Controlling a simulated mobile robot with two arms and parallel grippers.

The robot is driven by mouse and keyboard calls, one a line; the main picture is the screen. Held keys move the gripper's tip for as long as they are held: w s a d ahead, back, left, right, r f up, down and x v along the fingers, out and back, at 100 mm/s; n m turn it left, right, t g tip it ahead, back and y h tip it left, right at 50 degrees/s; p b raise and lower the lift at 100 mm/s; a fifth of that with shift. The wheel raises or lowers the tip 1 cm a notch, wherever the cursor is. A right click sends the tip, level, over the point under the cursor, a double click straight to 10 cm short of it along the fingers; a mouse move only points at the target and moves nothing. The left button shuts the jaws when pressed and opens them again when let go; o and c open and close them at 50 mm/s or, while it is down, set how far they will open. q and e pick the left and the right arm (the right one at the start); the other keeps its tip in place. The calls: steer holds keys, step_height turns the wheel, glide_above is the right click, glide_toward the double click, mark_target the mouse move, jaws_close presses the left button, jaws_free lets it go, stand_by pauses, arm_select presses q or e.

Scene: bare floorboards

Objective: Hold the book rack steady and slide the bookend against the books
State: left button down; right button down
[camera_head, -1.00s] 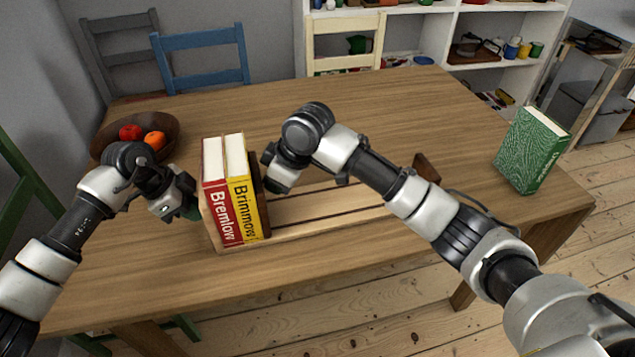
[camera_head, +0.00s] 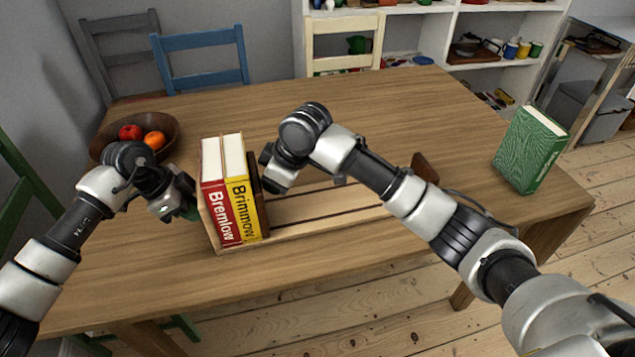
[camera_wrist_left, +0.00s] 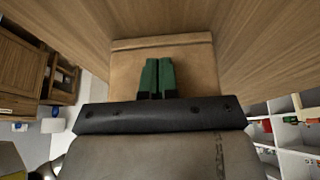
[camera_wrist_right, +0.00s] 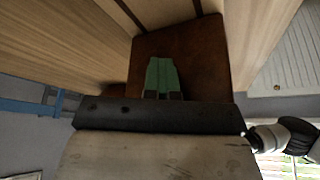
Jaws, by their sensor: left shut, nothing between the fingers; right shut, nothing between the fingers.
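The wooden book rack (camera_head: 330,222) lies on the table, with slatted rails and a light end panel at left. A red book (camera_head: 222,215) and a yellow book (camera_head: 243,208) stand upright side by side at its left end. The dark brown bookend (camera_head: 257,190) stands right against the yellow book. My left gripper (camera_head: 191,209) is shut and empty, its green fingertips (camera_wrist_left: 157,76) at the outer face of the light end panel (camera_wrist_left: 195,68). My right gripper (camera_head: 266,178) is shut and empty, its fingertips (camera_wrist_right: 162,75) at the bookend's dark face (camera_wrist_right: 200,50); exact contact is unclear.
A dark brown end piece (camera_head: 425,167) stands at the rack's right, partly behind my right arm. A green book (camera_head: 531,150) stands at the table's right. A fruit bowl (camera_head: 165,128) sits at back left. The table's back middle is clear.

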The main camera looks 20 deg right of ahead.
arm_select(q)
steer(key=shift+s+d, duration=0.1)
steer(key=shift+d, duration=0.2)
arm_select(e)
steer(key=shift+s+a, duration=0.1)
steer(key=shift+a, duration=0.2)
arm_select(q)
steer(key=shift+a, duration=0.25)
arm_select(e)
steer(key=shift+d, duration=0.6)
steer(key=shift+d+r, duration=0.1)
steer(key=shift+d, duration=1.3)
step_height(320, 180, up, 12)
arm_select(q)
steer(key=shift+a, duration=2.05)
step_height(320, 180, up, 12)
arm_select(e)
steer(key=shift+d, duration=0.1)
